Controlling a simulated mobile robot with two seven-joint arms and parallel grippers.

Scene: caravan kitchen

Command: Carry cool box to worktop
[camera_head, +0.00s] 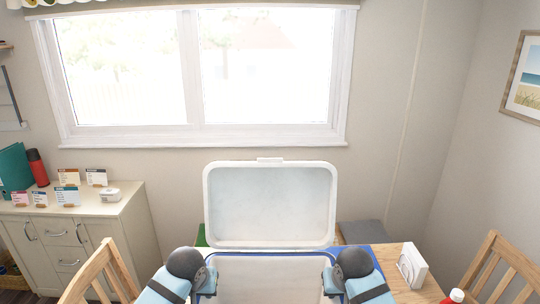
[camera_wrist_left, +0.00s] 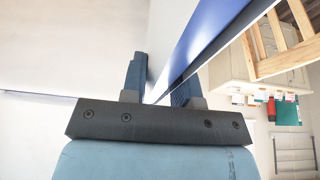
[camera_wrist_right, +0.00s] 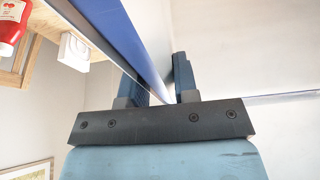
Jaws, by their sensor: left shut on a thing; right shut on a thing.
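The cool box (camera_head: 270,258) is blue outside and white inside, with its white lid (camera_head: 270,205) standing open at the back. In the head view it is at the bottom centre, and its lower part is cut off. My left gripper (camera_head: 208,281) is shut on its left wall, and my right gripper (camera_head: 332,280) is shut on its right wall. The left wrist view shows the blue wall (camera_wrist_left: 215,40) between the left fingers (camera_wrist_left: 160,85). The right wrist view shows the blue wall (camera_wrist_right: 115,35) between the right fingers (camera_wrist_right: 160,85). What lies under the box is hidden.
A cabinet worktop (camera_head: 110,208) at the left holds several small cards, a red flask (camera_head: 38,168) and a teal binder (camera_head: 14,168). A wooden table (camera_head: 410,290) shows at the right with a white holder (camera_head: 412,265) and a red bottle (camera_head: 453,297). Wooden chairs stand left (camera_head: 105,270) and right (camera_head: 500,262).

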